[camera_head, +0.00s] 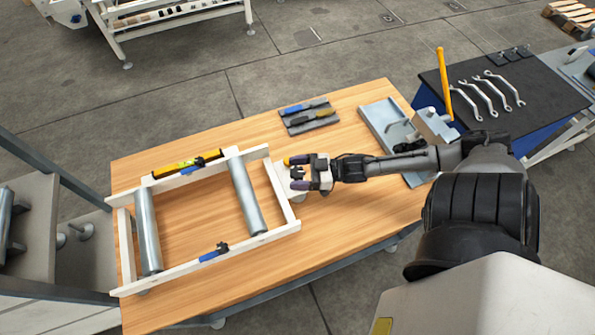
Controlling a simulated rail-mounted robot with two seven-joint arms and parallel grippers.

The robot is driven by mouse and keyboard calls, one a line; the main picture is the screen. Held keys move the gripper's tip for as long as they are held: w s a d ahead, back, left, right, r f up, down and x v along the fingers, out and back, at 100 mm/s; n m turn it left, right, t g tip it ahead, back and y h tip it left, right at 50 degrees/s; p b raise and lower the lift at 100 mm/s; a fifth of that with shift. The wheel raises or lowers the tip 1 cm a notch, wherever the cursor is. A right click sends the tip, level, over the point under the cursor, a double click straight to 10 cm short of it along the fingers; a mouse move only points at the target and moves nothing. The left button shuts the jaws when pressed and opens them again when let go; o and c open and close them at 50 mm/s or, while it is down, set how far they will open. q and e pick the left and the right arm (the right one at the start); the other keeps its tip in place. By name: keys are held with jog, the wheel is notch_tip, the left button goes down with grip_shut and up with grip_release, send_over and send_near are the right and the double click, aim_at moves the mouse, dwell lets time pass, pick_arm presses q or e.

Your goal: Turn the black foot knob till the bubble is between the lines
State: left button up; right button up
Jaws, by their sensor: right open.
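A white roller frame (278,238) with two grey rollers lies on the wooden table. A yellow spirit level (178,166) rests along its far rail, with a black knob-like part (199,161) beside it. Another small black knob (222,246) sits by a blue piece on the near rail. Which black part is the foot knob I cannot tell, and the bubble and lines are too small to read. My right gripper (296,173) is open just beyond the frame's right end, its fingers pointing left, with nothing visibly held. My left gripper is out of view.
A dark tray (308,122) holds blue- and black-handled tools behind the gripper. A grey metal plate (378,115) with a vise-like block lies at the table's right. Several wrenches (482,96) lie on a black-topped bench farther right. The table's front right is clear.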

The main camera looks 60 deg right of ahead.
jog(key=shift+c, duration=0.2)
jog(key=shift+c, duration=1.4)
jog(key=c, duration=0.6)
jog(key=shift+n+g+y, duration=0.5)
jog(key=shift+n+y, duration=0.2)
jog(key=shift+y, duration=0.3)
jog(key=shift+n+g+y+b, duration=0.3)
jog(key=shift+n+g+y, duration=0.8)
jog(key=shift+y, duration=0.2)
jog(key=o, duration=0.9)
